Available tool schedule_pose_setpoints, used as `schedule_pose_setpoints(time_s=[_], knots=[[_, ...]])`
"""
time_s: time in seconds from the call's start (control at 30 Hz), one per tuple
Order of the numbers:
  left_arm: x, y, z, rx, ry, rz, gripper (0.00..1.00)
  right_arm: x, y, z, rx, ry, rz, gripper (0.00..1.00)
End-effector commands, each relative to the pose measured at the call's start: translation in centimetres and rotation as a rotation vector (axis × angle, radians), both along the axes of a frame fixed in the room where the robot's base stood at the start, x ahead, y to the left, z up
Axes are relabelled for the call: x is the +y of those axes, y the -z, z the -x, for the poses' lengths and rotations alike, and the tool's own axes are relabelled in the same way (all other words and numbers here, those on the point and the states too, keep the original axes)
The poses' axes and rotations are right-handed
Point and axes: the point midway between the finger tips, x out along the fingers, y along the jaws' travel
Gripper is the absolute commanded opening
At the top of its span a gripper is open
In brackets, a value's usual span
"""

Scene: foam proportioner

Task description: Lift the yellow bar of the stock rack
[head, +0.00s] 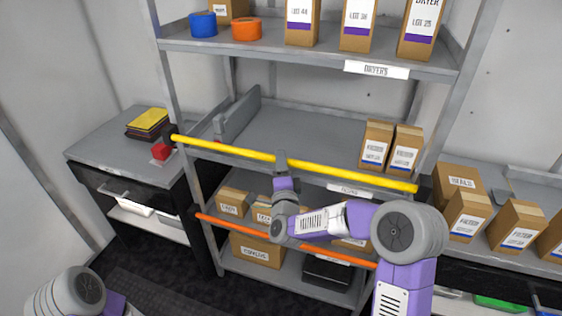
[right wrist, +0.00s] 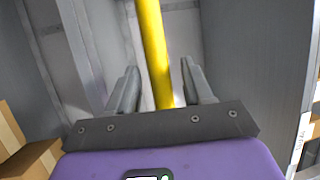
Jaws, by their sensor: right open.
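The yellow bar (head: 350,176) runs across the front of the grey stock rack (head: 300,124), sloping down to the right in the head view. My right gripper (head: 281,158) is at the bar, near its middle. In the right wrist view the yellow bar (right wrist: 155,50) passes between the two spread fingers of the right gripper (right wrist: 160,80), with a visible gap to each finger. The jaws are open. The gripper hides a short piece of the bar in the head view. Part of my left arm shows at the lower left, but its gripper is out of frame.
An orange bar (head: 240,226) crosses the rack lower down, partly behind my right arm. Boxes (head: 376,146) stand on the middle shelf.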

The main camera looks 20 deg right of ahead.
Motion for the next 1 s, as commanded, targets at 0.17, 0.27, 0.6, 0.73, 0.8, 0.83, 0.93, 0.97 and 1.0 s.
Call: schedule_pose_setpoints(time_s=[0.17,0.27,0.6,0.73,0.8,0.83,0.93,0.97,1.0], knots=[[0.0,0.0,0.0,0.0,0.0,0.0,0.43,-0.3,-0.2,-1.3,0.001,-0.001,0.001,0.51],[0.0,0.0,0.0,0.0,0.0,0.0,0.43,-0.3,-0.2,-1.5,0.001,-0.002,0.001,0.51],[0.0,0.0,0.0,0.0,0.0,0.0,0.43,-0.3,-0.2,-1.5,0.002,-0.002,0.001,0.31],[0.0,0.0,0.0,0.0,0.0,0.0,0.43,-0.3,-0.2,-1.5,0.003,-0.001,0.002,0.11],[0.0,0.0,0.0,0.0,0.0,0.0,0.43,-0.3,-0.2,-1.5,0.002,-0.002,0.001,0.0],[0.0,0.0,0.0,0.0,0.0,0.0,0.43,-0.3,-0.2,-1.5,0.002,-0.002,0.001,0.0],[0.0,0.0,0.0,0.0,0.0,0.0,0.43,-0.3,-0.2,-1.5,0.002,-0.002,0.001,0.0],[0.0,0.0,0.0,0.0,0.0,0.0,0.43,-0.3,-0.2,-1.5,0.002,-0.002,0.001,0.0],[0.0,0.0,0.0,0.0,0.0,0.0,0.43,-0.3,-0.2,-1.5,0.003,-0.001,0.002,0.0]])
